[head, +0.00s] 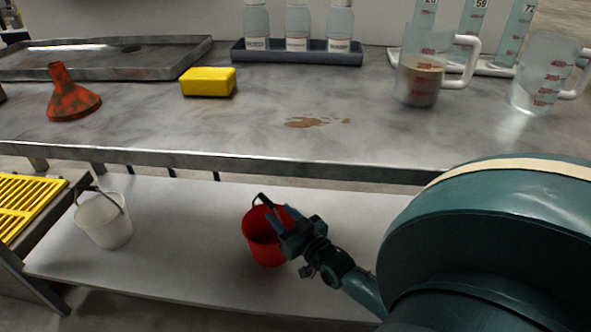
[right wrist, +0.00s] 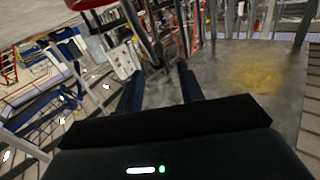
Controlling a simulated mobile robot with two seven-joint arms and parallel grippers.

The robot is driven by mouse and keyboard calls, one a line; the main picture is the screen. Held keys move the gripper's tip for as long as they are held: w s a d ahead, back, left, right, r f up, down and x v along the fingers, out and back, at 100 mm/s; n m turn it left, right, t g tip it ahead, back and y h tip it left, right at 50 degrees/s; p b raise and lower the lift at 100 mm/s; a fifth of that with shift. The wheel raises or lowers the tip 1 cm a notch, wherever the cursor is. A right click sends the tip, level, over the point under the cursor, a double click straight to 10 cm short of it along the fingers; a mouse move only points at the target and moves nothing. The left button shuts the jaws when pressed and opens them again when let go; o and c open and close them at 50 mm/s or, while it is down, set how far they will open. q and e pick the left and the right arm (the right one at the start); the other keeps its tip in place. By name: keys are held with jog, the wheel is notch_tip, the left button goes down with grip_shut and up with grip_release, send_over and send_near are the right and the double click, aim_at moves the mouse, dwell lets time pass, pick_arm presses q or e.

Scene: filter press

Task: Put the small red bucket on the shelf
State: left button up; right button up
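The small red bucket (head: 262,245) is upright over the white lower shelf (head: 180,225) under the bench in the head view. It appears to stand on the shelf, though its base contact is hard to make out. My right gripper (head: 275,219) is at the bucket's right rim, by its dark handle. In the right wrist view its two fingers (right wrist: 160,88) are apart, with a gap between them; a piece of red shows at the top left edge. Whether the fingers touch the bucket cannot be told. My left gripper is out of view.
A white bucket (head: 104,222) stands on the shelf's left. The bench edge (head: 200,161) overhangs behind. On the bench are a yellow sponge (head: 208,82), a red funnel (head: 73,98) and measuring jugs (head: 419,80). The shelf between the buckets is clear.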

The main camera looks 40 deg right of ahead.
jog(key=s+p, duration=0.1)
jog(key=s, duration=0.5)
jog(key=shift+a, duration=0.25)
jog(key=shift+s, duration=0.1)
